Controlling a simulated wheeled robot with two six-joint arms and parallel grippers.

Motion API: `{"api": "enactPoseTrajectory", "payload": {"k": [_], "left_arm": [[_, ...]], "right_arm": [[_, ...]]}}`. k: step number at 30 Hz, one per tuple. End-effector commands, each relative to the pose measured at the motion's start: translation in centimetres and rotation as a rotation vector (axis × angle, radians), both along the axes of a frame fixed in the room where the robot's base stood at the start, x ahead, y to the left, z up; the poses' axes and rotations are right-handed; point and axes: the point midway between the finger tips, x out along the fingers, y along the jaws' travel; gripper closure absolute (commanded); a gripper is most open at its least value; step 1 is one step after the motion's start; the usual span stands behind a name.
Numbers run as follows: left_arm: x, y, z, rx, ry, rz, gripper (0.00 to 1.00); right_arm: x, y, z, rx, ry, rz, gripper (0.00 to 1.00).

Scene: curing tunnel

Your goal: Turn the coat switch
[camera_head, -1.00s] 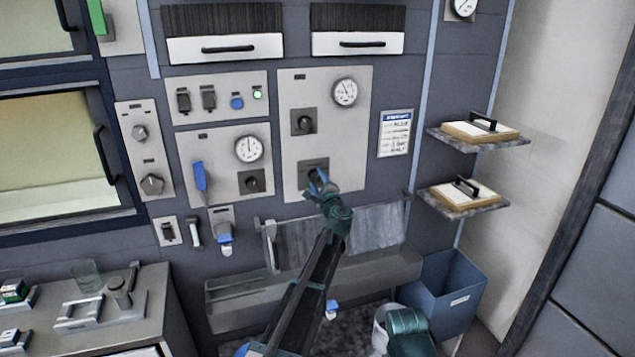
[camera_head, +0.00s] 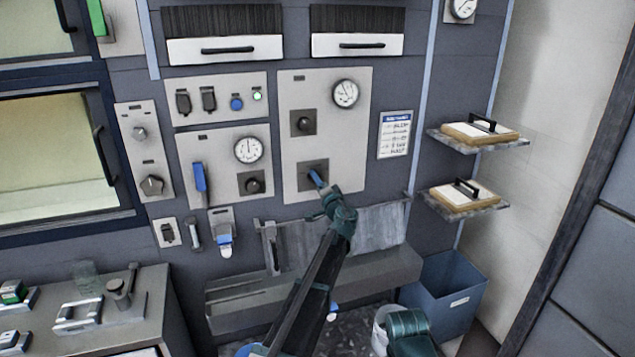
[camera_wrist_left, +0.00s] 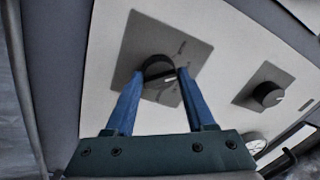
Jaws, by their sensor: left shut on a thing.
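A dark rotary switch (camera_wrist_left: 158,70) on a square grey plate sits low on the light panel (camera_head: 350,135) with a round gauge. Its label is too small to read, so I cannot confirm that it is the coat switch. My left gripper (camera_head: 315,178) reaches it from below, its blue fingers shut on the switch knob. In the left wrist view, the fingers (camera_wrist_left: 161,75) stand on either side of the knob, and a white mark shows on the knob's right side. The head view mostly hides this knob behind the fingers. My right gripper's fingers are not visible.
A similar upper knob (camera_head: 304,123) sits on the same panel, below the gauge (camera_head: 345,93). To the left is a panel with a blue lever (camera_head: 200,178) and another knob (camera_head: 252,183).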

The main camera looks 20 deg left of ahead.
Motion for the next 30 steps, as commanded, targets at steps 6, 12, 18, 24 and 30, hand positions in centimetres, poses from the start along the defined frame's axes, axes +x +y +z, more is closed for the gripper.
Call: {"api": "enactPoseTrajectory", "payload": {"k": [6,12,18,24,30], "left_arm": [[-0.19,-0.02,-0.09,-0.164,-0.107,0.003,1.0],[-0.17,-0.04,-0.08,-0.282,-0.186,0.003,1.0],[-0.16,-0.08,-0.08,-0.364,-0.242,0.002,1.0],[-0.13,-0.1,-0.09,-0.409,-0.273,0.002,1.0],[-0.12,-0.11,-0.09,-0.425,-0.284,0.002,1.0]], "right_arm": [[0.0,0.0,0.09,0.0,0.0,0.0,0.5],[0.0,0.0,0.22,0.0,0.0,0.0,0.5],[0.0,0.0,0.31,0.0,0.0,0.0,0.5],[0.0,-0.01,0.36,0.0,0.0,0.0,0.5],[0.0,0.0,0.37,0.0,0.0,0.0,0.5]]}}
